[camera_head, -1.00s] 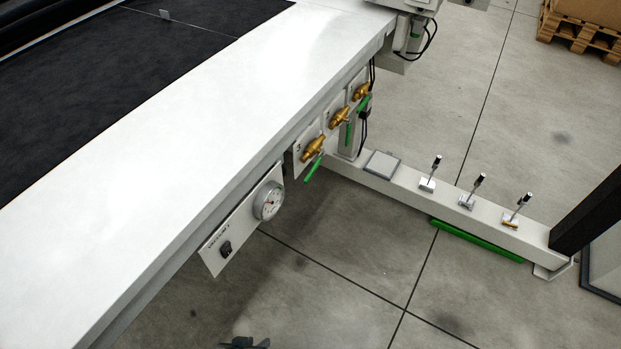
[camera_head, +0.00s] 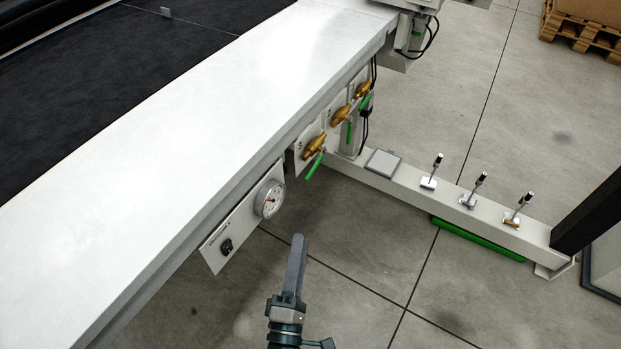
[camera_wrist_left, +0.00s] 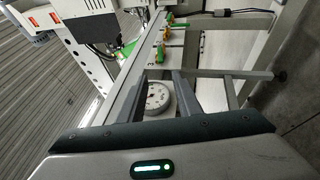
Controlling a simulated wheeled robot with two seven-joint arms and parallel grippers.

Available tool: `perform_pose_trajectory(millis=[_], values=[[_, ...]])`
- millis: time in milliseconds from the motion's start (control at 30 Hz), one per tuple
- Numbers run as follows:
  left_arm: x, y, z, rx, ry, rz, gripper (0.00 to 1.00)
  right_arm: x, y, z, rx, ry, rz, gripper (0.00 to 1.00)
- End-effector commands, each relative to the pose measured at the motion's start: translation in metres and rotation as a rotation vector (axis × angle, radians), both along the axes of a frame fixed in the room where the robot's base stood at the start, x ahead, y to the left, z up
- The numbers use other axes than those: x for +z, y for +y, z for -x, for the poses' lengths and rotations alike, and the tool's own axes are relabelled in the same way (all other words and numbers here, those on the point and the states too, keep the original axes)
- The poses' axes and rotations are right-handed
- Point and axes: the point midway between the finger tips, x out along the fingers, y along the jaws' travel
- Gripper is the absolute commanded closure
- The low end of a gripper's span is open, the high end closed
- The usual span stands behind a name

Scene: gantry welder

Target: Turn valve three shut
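Valve three (camera_head: 314,145) is a brass valve with a green lever, the nearest of three valves on plates along the table's side. Its plate bears a 3. Its lever (camera_head: 315,167) slants down and to the left from the body. My left gripper (camera_head: 298,240) points up from the bottom of the head view, below and apart from the valve, and shows edge-on there. In the left wrist view its two fingers (camera_wrist_left: 160,75) stand apart with nothing held; the valves show small beyond them. My right gripper is not in view.
A round gauge (camera_head: 269,199) and a black switch (camera_head: 226,247) sit on a panel nearer than the valves. A white floor beam (camera_head: 400,182) with several small fittings runs right. The long white table edge (camera_head: 180,170) overhangs the valves. Open floor lies below.

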Motion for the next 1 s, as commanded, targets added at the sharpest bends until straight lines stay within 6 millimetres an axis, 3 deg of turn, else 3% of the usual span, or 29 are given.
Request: perform_pose_trajectory(millis=[467, 667, 1000], values=[[0.002, -0.001, -0.010, -0.001, 0.001, -0.006, 0.69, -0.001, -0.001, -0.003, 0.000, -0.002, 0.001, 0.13], [0.008, -0.004, -0.034, -0.001, 0.000, -0.005, 0.69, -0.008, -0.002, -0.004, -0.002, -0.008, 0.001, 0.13], [0.022, -0.012, -0.092, -0.002, 0.000, -0.007, 0.69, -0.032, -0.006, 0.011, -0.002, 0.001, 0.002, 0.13]])
